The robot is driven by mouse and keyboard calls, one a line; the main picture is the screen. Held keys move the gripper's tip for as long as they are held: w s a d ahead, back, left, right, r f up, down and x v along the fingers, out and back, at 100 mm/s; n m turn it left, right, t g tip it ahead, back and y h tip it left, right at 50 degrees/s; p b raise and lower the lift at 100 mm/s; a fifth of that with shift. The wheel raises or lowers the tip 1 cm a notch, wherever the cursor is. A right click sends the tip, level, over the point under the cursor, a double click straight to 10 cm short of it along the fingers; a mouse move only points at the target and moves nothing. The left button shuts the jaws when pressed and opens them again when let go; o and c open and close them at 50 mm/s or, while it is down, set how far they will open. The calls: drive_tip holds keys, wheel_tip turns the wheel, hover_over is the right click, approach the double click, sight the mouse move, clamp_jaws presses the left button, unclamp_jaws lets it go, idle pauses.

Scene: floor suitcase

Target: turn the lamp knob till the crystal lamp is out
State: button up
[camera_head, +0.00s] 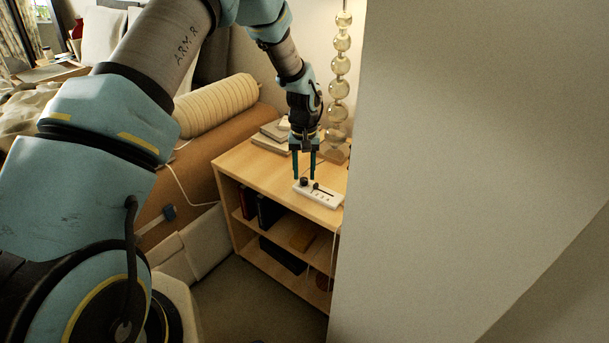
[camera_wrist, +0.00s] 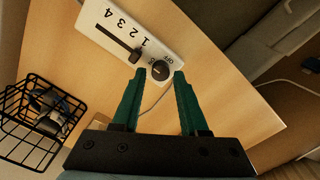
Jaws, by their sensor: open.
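The crystal lamp (camera_head: 340,70), a stack of clear amber-tinted balls, stands at the back of the wooden nightstand; its top is out of frame. A white control box (camera_head: 318,193) lies on the nightstand top. In the wrist view the control box (camera_wrist: 118,28) carries a slider marked 1 to 4 and a round black knob (camera_wrist: 160,70) with an OFF label beside it. My gripper (camera_head: 304,178) points down over the box at the knob end. In the wrist view my gripper (camera_wrist: 157,75) is open, its green fingertips on either side of the knob. Contact cannot be told.
The nightstand (camera_head: 255,172) has open shelves with books (camera_head: 268,212). Books (camera_head: 272,135) also lie on its top at the back. A pale wall (camera_head: 450,170) closes off the right. A black wire basket (camera_wrist: 35,120) shows in the wrist view. A bed with a striped bolster (camera_head: 220,103) is left.

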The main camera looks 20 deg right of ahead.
drive_tip(key=shift+f, duration=0.9)
clamp_jaws()
